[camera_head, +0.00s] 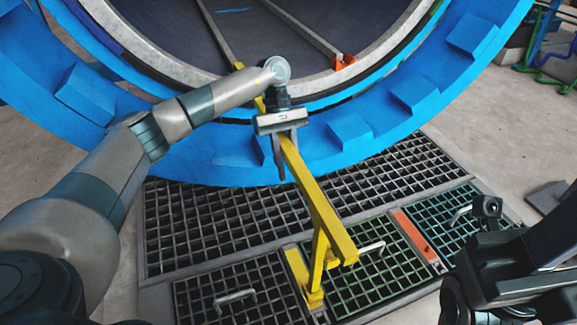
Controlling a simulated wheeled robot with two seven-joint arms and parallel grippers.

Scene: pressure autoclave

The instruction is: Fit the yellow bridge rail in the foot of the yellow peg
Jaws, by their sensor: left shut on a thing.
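The yellow bridge rail (318,207) is a long bar that slopes from my left gripper (282,158) at the blue vessel rim down toward the near floor grating. My left gripper is shut on its far part, with one finger on each side. The near end of the rail hangs above the grating, beside and over a yellow upright (318,258), apparently the peg. The upright's base (313,298) is at a yellow strip on the floor. I cannot tell whether rail and upright touch. Dark parts of my right arm are at lower right; its fingertips are not clear.
The round vessel mouth with a lugged blue ring (350,133) fills the back. Inside are two tracks, one with an orange end (343,62), the other with a yellow end (238,66). Grating panels (225,215) with handles cover the floor. An orange strip (414,233) lies at right.

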